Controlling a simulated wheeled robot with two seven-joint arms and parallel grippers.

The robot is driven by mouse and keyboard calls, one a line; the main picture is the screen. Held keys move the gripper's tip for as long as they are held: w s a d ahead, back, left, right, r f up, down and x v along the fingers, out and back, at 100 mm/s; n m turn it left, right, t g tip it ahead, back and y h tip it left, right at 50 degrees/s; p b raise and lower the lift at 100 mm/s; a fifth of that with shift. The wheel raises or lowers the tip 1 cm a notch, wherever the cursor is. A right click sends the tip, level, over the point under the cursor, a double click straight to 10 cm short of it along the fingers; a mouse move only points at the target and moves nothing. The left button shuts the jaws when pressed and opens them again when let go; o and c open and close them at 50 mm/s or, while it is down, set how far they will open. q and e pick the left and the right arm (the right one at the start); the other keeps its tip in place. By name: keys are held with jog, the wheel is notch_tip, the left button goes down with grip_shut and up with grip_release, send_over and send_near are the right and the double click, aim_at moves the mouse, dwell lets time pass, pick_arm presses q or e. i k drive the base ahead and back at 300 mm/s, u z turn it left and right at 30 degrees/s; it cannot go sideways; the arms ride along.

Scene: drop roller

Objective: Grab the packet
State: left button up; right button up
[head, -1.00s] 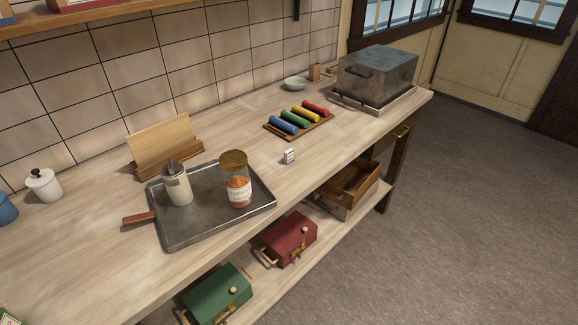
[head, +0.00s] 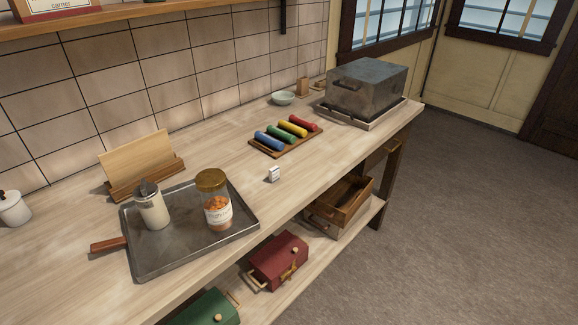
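No item is clearly identifiable as the packet. A red-edged box with a pale label (head: 98,10) stands on the shelf at the top left, cut off by the frame's top edge. A small white item (head: 273,174) sits on the worktop right of the tray, too small to identify. Neither of my grippers is in view.
On the wooden worktop (head: 75,230), a metal tray (head: 180,250) holds a pale canister (head: 151,208) and a jar (head: 217,203). Coloured rollers lie on a wooden rack (head: 280,152). A large metal box (head: 367,87) stands at the far end. Red (head: 278,260) and green cases (head: 205,309) sit below.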

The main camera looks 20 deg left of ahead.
aim_at(273, 172)
jog(key=i, duration=0.7)
jog(key=u, duration=2.05)
